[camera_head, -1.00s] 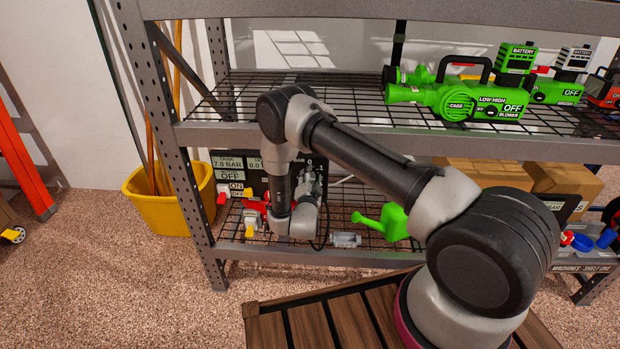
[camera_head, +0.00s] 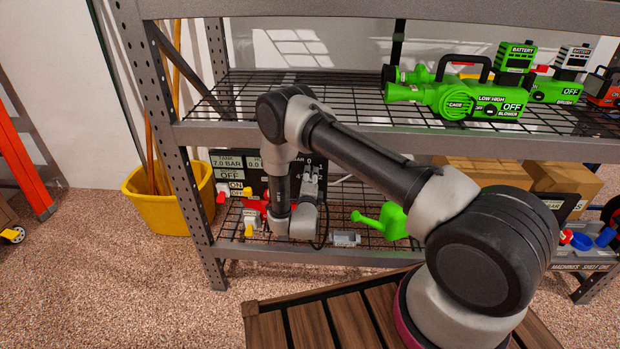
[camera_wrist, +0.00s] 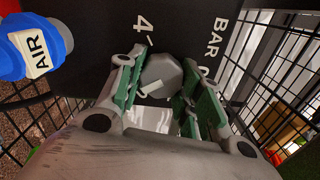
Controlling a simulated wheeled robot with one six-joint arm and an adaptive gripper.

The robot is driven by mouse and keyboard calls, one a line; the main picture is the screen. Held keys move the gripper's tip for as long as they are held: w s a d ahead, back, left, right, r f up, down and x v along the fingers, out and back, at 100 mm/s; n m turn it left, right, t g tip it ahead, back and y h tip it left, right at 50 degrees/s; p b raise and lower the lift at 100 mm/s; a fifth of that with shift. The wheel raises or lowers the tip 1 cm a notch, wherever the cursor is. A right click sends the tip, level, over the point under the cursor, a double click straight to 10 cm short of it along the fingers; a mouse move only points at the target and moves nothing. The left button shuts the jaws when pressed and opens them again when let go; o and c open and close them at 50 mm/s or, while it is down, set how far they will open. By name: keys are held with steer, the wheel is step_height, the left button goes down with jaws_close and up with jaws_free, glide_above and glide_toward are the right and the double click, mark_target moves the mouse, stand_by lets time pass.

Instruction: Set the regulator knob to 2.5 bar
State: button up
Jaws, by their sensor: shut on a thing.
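The regulator knob (camera_wrist: 162,76) is a grey faceted knob on a dark panel (camera_wrist: 175,20). A small pale mark shows on its lower part in the wrist view. The figures 4 and 0 and the word BAR are printed around it; I cannot tell the set value. My gripper (camera_wrist: 166,80) is shut on the knob, with a green-padded finger on either side. In the head view my gripper (camera_head: 312,183) is before the panel on the lower shelf, and my wrist hides the knob. A display (camera_head: 228,164) there reads TANK 7.0 BAR.
A blue fitting labelled AIR (camera_wrist: 36,48) is beside the panel. A green watering can (camera_head: 388,222) and a small clear grey part (camera_head: 345,239) are on the lower shelf. A shelf post (camera_head: 178,150) stands left of my arm, with a yellow bucket (camera_head: 160,210) beyond.

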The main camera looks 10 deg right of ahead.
steer(key=shift+f+m, duration=0.1)
steer(key=shift+m, duration=0.5)
steer(key=o, duration=1)
steer(key=shift+o, duration=0.2)
steer(key=v, duration=1.2)
